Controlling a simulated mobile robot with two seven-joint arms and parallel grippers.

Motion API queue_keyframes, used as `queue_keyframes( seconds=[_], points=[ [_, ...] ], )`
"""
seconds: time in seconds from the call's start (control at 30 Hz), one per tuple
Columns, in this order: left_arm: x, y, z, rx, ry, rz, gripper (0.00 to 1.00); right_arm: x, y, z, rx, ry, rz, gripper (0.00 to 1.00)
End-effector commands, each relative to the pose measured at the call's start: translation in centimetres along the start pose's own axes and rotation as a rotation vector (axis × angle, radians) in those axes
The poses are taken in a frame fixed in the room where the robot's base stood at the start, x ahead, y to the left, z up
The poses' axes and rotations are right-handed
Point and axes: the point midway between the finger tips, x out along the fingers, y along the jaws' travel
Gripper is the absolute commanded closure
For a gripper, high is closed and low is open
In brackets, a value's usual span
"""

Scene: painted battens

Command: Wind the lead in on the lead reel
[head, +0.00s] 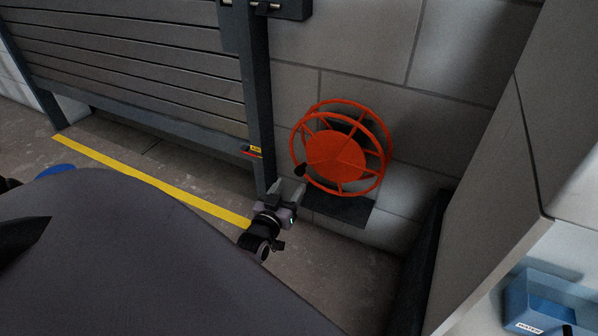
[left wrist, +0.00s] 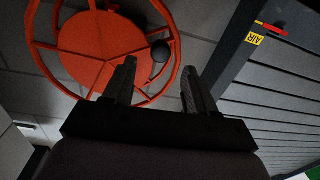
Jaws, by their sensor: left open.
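The orange-red lead reel (head: 341,158) is on the grey block wall, right of the shutter. Its round black crank knob (head: 299,170) shows at the reel's lower left. My left gripper (head: 289,185) is open and empty, just below the knob in the head view. In the left wrist view the reel (left wrist: 98,45) fills the upper left. The knob (left wrist: 160,51) shows between and beyond the two fingertips (left wrist: 159,66), and I see no finger closed on it. I cannot make out any lead on the reel. My right gripper is not in view.
A dark post (head: 257,100) with a yellow AIR label (head: 256,150) stands left of the reel beside a slatted shutter (head: 130,60). A dark ledge (head: 340,208) lies under the reel. A blue box (head: 540,298) is at lower right. A yellow line (head: 150,180) crosses the floor.

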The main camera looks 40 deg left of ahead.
Motion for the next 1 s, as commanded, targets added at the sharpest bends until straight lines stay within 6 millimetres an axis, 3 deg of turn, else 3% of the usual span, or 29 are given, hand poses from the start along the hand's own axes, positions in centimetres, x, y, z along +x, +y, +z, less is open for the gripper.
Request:
queue_keyframes(
  seconds=[0.6,0.97,1.0],
  points=[
    [6.7,-0.2,0.2,-0.002,0.004,-0.004,0.44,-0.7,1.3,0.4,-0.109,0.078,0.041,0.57],
    [7.2,-0.1,0.0,-0.002,0.002,-0.003,0.44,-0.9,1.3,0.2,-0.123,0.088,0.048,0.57],
    [7.2,-0.1,0.0,-0.002,0.002,-0.003,0.5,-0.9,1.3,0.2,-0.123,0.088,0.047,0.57]
  ],
)
